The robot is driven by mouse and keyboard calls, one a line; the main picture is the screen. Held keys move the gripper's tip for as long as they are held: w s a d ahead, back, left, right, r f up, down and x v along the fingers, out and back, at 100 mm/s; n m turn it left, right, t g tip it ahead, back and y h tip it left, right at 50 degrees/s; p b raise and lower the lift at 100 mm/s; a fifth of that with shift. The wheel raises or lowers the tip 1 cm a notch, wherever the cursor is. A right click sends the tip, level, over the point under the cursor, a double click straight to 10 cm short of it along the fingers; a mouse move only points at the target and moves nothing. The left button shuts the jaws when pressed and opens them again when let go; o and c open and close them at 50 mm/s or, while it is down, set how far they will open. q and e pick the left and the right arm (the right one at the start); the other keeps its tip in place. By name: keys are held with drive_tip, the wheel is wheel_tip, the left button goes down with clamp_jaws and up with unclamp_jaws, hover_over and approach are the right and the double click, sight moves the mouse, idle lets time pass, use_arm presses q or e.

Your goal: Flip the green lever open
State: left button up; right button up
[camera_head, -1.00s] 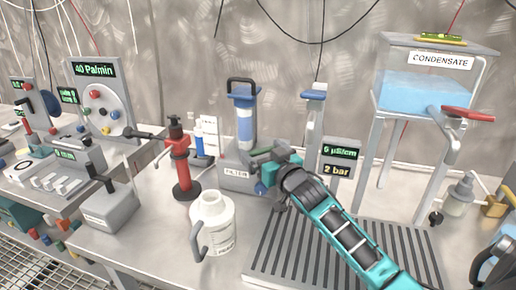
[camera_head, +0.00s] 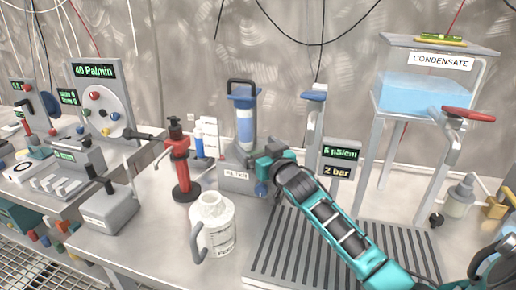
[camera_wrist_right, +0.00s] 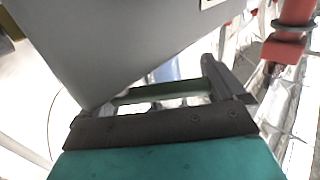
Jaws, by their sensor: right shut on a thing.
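A grey filter stand labelled FILTER (camera_head: 237,175) carries a clear column with blue liquid (camera_head: 244,120). My right gripper (camera_head: 264,172) is at the stand's right side, in front of it. In the head view the gripper and wrist hide the lever. In the right wrist view a dull green bar, the green lever (camera_wrist_right: 160,92), runs crosswise just ahead of the gripper's dark palm. A dark finger (camera_wrist_right: 224,80) stands at its right end; the big grey housing hides its left side. The right gripper is shut on the lever. My left gripper is not in view.
A white jug (camera_head: 212,226) stands in front of the filter stand, and a red hand pump (camera_head: 181,170) stands to the left. A slotted grate (camera_head: 290,250) lies under my right arm. The condensate tank (camera_head: 425,95) with a red lever (camera_head: 468,114) is at right.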

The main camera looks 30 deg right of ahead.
drive_tip(key=c, duration=0.4)
drive_tip(key=shift+s+a+r+n+y+p, duration=0.1)
drive_tip(key=shift+r+n+y+p, duration=0.15)
drive_tip(key=shift+n+y+p, duration=0.4)
drive_tip(key=shift+s+y+p, duration=0.1)
drive_tip(key=shift+y+p, duration=0.25)
drive_tip(key=shift+y, duration=0.3)
drive_tip(key=shift+s+a+n+y, duration=0.1)
drive_tip(key=shift+a+n+y, duration=0.05)
drive_tip(key=shift+n+y, duration=0.6)
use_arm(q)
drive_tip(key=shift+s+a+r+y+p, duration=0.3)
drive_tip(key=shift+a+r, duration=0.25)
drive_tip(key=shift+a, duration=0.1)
use_arm(e)
drive_tip(key=shift+s+f+y, duration=0.1)
drive_tip(key=shift+f+y, duration=0.05)
drive_tip(key=shift+y, duration=0.3)
drive_tip(key=o, duration=1.1)
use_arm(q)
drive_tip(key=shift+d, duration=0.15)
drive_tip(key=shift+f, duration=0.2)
use_arm(e)
drive_tip(key=shift+a+f+h, duration=0.1)
drive_tip(key=shift+a+h, duration=0.05)
drive_tip(key=shift+h, duration=0.15)
